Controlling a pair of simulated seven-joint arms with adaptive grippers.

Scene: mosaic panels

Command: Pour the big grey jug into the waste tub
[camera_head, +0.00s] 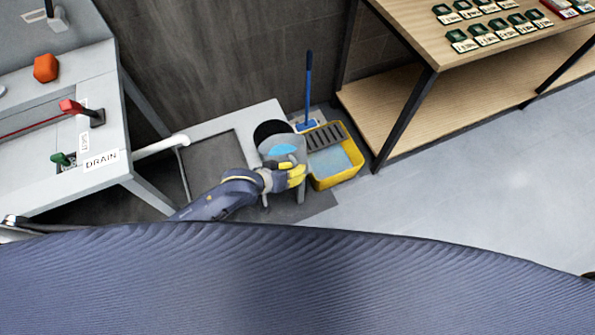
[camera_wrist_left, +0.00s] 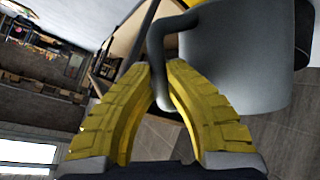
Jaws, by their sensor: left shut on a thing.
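The big grey jug (camera_head: 270,145) is in front of a dark round opening (camera_head: 270,129), which looks like the waste tub, mostly hidden by the jug. Blue liquid shows inside the jug's mouth. My left gripper (camera_head: 296,176) has its yellow fingers at the jug's near side. In the left wrist view the fingers (camera_wrist_left: 158,72) are shut on the handle of the grey jug (camera_wrist_left: 235,60). I cannot tell exactly how far the jug is tilted. A dark rim (camera_wrist_left: 304,35) shows beyond the jug there. My right gripper is not in view.
A yellow mop bucket (camera_head: 340,178) with bluish water and a blue-handled mop (camera_head: 308,90) stand right beside the jug. A grey bench (camera_head: 85,165) with a DRAIN label and white pipe is at left. A wooden shelf (camera_head: 400,110) is at right. Floor at right is clear.

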